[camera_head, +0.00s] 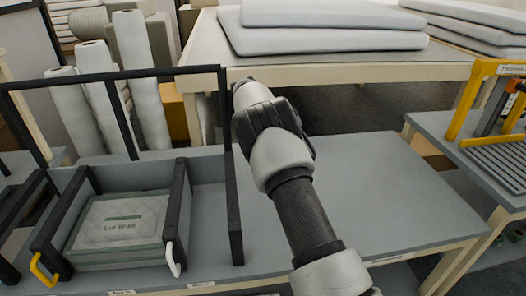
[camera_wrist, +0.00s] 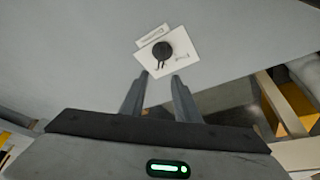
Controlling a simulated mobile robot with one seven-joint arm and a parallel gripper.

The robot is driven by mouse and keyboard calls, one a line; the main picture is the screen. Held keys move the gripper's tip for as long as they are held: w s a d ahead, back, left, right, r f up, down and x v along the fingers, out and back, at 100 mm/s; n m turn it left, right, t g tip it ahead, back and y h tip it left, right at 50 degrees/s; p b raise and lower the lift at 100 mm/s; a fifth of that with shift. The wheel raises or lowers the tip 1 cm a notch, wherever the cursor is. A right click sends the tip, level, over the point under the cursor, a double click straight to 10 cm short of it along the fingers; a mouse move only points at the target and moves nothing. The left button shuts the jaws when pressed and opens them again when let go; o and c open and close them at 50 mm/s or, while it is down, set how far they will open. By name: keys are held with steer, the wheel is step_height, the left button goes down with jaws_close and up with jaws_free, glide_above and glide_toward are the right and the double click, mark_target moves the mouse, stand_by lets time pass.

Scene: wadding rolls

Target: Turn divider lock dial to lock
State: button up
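The dial (camera_wrist: 162,50) is a round dark knob on a white plate (camera_wrist: 183,59), fixed to a grey surface, in the wrist view. A pale label strip (camera_wrist: 152,36) lies along the plate's upper edge. Small marks on the plate are too small to read, so the dial's setting cannot be told. My gripper (camera_wrist: 161,77) is open and empty. Its fingertips are apart, at the plate's near edge in the picture, just short of the dial. In the head view my arm crosses the middle, and neither the dial nor my fingers can be made out.
A tray with dark dividers (camera_head: 180,210) holds a labelled quilted pack (camera_head: 118,226); it has a yellow handle (camera_head: 42,268) and a white handle (camera_head: 173,258). A dark upright frame (camera_head: 225,110) stands beside my arm. The grey bench (camera_head: 370,190) right of my arm is clear.

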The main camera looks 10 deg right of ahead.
steer(key=shift+r, duration=2.1)
steer(key=shift+r, duration=0.1)
steer(key=s+d+r+n+t+y, duration=0.1)
steer(key=s+d+r+n+y, duration=0.2)
steer(key=s+r, duration=1.85)
steer(key=s+a+f+n+t, duration=0.1)
steer(key=s+f+n, duration=0.15)
steer(key=s, duration=1.15)
steer(key=s+a+f+n, duration=0.1)
steer(key=s+f+n, duration=0.15)
steer(key=s, duration=1.15)
step_height(320, 180, up, 18)
steer(key=p, duration=1.8)
steer(key=shift+r, duration=0.1)
